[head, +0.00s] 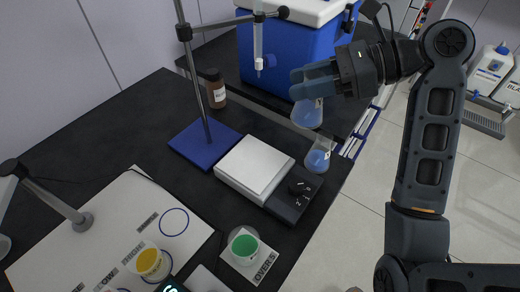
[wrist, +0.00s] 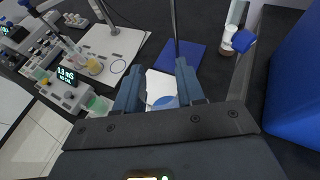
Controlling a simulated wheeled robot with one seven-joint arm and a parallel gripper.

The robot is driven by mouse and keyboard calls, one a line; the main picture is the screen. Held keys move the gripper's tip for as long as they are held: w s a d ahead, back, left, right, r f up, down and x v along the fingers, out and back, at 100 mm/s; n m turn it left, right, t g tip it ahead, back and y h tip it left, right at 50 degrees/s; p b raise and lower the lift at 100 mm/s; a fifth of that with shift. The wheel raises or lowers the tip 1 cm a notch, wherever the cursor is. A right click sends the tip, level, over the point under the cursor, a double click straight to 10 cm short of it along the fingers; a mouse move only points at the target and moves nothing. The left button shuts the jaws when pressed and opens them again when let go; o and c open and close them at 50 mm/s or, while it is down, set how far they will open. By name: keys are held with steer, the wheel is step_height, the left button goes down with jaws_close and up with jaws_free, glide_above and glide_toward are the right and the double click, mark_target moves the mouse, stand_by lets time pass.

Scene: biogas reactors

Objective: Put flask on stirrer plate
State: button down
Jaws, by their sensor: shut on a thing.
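My gripper (head: 303,82) is shut on a clear conical flask (head: 307,113) with bluish liquid. The flask hangs below the fingers in the head view, with its upper part hidden by them. In the wrist view, the blue liquid of the held flask (wrist: 165,102) shows between the fingers (wrist: 157,80). The stirrer plate (head: 254,164) has a white square top and a dark knob panel; it lies on the black bench, lower left of the flask in the head view. Its white top is bare. It also shows between the fingers in the wrist view (wrist: 158,84).
A second flask with blue liquid (head: 318,157) stands right of the stirrer plate near the bench edge. A stand with a blue base (head: 204,143) and upright rod is behind the plate. A brown bottle (head: 215,92) and a blue cooler box (head: 270,58) are farther back. Green (head: 244,246) and yellow (head: 149,262) beakers are in front.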

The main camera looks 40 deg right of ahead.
steer(key=shift+w+a+f+b, duration=0.1)
steer(key=shift+w+a+f, duration=0.65)
steer(key=shift+a+f, duration=0.95)
steer(key=shift+w+a+f+b, duration=0.15)
steer(key=shift+w+a+f, duration=0.55)
steer(key=shift+a+f, duration=1.05)
steer(key=shift+w+a+f+b, duration=0.1)
steer(key=shift+w+a+f, duration=0.65)
steer(key=shift+a+f, duration=0.95)
steer(key=shift+d+f, duration=0.15)
steer(key=shift+f, duration=0.1)
steer(key=c, duration=0.7)
jaws_free()
steer(key=shift+r, duration=0.1)
steer(key=v, duration=1.2)
steer(key=shift+r, duration=0.1)
